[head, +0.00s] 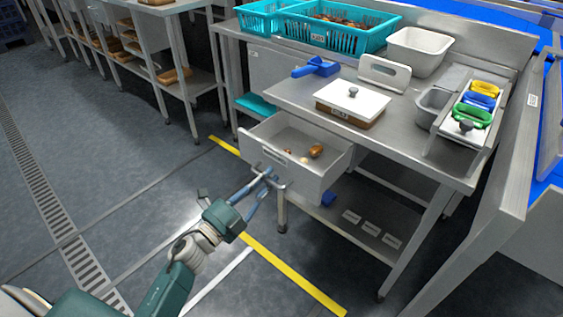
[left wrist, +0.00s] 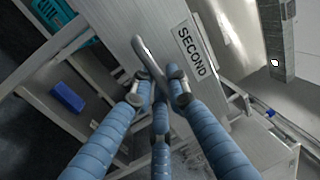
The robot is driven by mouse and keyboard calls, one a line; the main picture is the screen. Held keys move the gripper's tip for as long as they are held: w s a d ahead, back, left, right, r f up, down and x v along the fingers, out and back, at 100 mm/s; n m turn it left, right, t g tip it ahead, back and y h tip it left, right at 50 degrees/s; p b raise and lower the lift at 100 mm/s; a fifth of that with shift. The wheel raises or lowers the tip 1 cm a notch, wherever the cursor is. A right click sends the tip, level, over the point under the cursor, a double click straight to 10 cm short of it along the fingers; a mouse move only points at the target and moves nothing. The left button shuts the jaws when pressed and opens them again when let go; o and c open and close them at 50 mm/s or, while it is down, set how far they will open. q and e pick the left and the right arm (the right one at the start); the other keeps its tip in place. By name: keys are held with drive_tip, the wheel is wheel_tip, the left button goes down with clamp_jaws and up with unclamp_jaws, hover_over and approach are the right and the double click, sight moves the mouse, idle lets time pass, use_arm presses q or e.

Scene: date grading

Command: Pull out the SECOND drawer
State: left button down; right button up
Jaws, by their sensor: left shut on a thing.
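The drawer (head: 303,184) labelled SECOND stands out from the front of the steel table, its inside visible from above. It holds a few brown and pale date-like pieces (head: 315,151). In the left wrist view, the SECOND label (left wrist: 196,50) is on the drawer front beside a curved metal handle (left wrist: 146,52). My left gripper (head: 268,180) is at the drawer front, its blue fingers (left wrist: 160,92) shut on the handle. The fingers hide the handle's lower part. My right gripper is not in view.
The table (head: 410,155) carries a white-lidded box (head: 352,99), a blue scoop (head: 317,67), teal crates (head: 330,38) and a holder with coloured-handled tools (head: 472,115). A lower shelf (head: 345,228) lies under it. The floor in front of the drawer is clear apart from my arm.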

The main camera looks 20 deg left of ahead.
use_arm(q)
drive_tip(key=r+v, duration=0.1)
drive_tip(key=v, duration=0.6)
drive_tip(key=shift+s+p, duration=0.4)
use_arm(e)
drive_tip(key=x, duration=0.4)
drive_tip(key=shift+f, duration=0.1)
use_arm(q)
drive_tip(key=shift+a+r, duration=0.1)
drive_tip(key=shift+a, duration=0.05)
drive_tip(key=c, duration=1.7)
unclamp_jaws()
drive_tip(key=shift+c, duration=0.2)
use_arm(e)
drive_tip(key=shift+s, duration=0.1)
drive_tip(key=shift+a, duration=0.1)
use_arm(q)
drive_tip(key=v, duration=1.2)
